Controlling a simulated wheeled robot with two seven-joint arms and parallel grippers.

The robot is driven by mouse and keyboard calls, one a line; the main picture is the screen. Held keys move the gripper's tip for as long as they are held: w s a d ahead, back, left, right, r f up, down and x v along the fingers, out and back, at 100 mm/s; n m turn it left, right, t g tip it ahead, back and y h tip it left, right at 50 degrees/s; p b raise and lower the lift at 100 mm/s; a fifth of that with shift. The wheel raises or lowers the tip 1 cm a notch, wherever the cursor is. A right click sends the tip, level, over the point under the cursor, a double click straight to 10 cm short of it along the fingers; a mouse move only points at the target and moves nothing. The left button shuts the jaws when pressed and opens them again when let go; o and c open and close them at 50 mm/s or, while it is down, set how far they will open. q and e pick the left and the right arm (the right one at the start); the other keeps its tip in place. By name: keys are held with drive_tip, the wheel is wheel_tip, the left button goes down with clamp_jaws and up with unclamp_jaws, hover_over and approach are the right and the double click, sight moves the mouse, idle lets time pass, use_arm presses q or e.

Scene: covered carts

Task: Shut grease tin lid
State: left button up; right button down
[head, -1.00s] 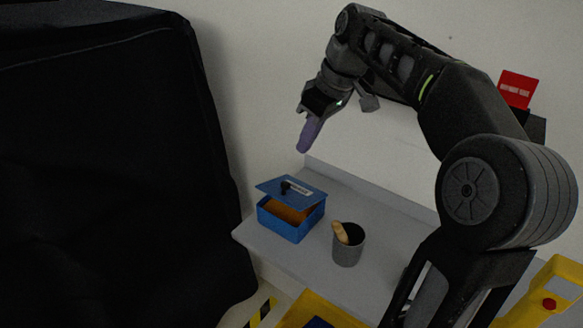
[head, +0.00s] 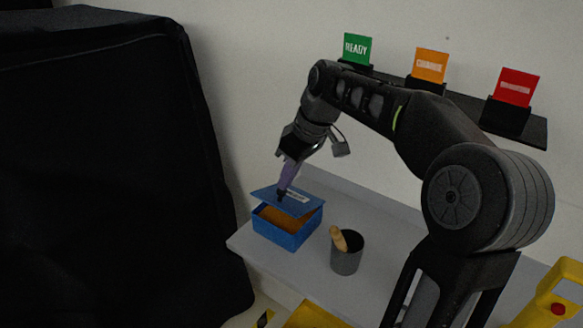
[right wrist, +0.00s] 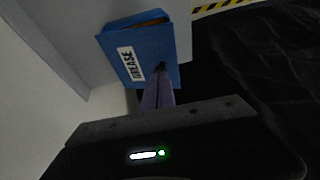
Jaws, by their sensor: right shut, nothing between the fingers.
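The blue grease tin (head: 287,231) stands on the grey shelf near its left end. Its blue lid (head: 298,204) is raised at a slant, and the orange-brown inside shows through the gap at the front. The lid has a dark knob and a white label, which reads GREASE in the right wrist view (right wrist: 131,65). My right gripper (head: 284,190) points down at the lid, its shut purple fingers at or just above the knob; I cannot tell whether they touch. It also shows in the right wrist view (right wrist: 158,80). My left gripper is not in view.
A grey cup (head: 346,256) with a wooden-handled tool stands right of the tin on the shelf (head: 275,262). A large black cover (head: 110,170) fills the left. Green, orange and red signs (head: 515,87) stand on a ledge behind my arm. Yellow parts lie at the lower right.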

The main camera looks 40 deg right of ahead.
sight(276, 204)
drive_tip(key=shift+f, duration=0.1)
drive_tip(key=a+f+h+b, duration=0.1)
drive_tip(key=b, duration=0.2)
drive_tip(key=a+f+h+b, duration=0.1)
drive_tip(key=f+b, duration=0.1)
drive_tip(key=b, duration=0.1)
drive_tip(key=shift+s+a+f+t+h+b, duration=0.1)
drive_tip(key=shift+s+a+t+h+b, duration=0.2)
drive_tip(key=shift+s+t+b, duration=0.1)
drive_tip(key=shift+s+a+f+b, duration=0.15)
drive_tip(key=shift+a+f+b, duration=0.3)
drive_tip(key=shift+b, duration=0.05)
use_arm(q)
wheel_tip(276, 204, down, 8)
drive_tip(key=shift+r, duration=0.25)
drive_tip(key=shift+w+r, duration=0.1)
use_arm(e)
drive_tip(key=shift+r, duration=0.15)
